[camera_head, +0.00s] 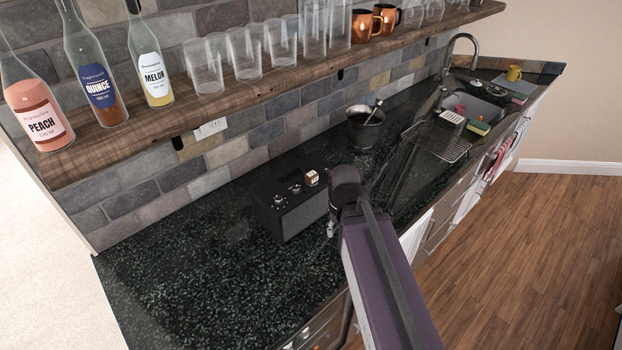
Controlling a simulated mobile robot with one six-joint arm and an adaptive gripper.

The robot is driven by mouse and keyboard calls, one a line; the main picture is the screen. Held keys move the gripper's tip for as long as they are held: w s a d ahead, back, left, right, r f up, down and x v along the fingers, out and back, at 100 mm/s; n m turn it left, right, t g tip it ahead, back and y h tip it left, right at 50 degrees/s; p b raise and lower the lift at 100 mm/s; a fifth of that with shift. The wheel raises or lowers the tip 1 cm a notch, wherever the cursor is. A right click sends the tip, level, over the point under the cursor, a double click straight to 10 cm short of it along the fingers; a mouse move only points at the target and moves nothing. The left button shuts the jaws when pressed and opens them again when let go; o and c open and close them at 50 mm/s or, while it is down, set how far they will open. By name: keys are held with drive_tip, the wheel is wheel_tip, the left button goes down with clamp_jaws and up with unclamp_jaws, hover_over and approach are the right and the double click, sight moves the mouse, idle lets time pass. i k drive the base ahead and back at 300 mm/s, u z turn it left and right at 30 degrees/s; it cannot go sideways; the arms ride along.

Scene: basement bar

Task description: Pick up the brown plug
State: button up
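A small brown object with a pale front face (311,177) sits on top of a black box-shaped radio or speaker (300,212), near its right end. It may be the brown plug, but it is too small to be sure. My arm reaches up from the bottom right, and its dark rounded joint is just right of the brown object in the picture. A small metallic part of what may be my gripper (331,228) shows beside the radio's right side. The fingers are mostly hidden behind my arm, so their opening cannot be made out.
The dark speckled counter (190,275) is clear left of the radio. A dark bucket (366,130) with a utensil stands behind. A wire rack (436,140) and sink lie further right. A wooden shelf (160,122) with bottles and glasses overhangs the counter's back.

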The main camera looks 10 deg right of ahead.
sight(312, 177)
drive_tip(key=u, duration=5.55)
drive_tip(key=i, duration=0.1)
drive_tip(key=z, duration=3.2)
drive_tip(key=k, duration=0.6)
drive_tip(key=z, duration=1.3)
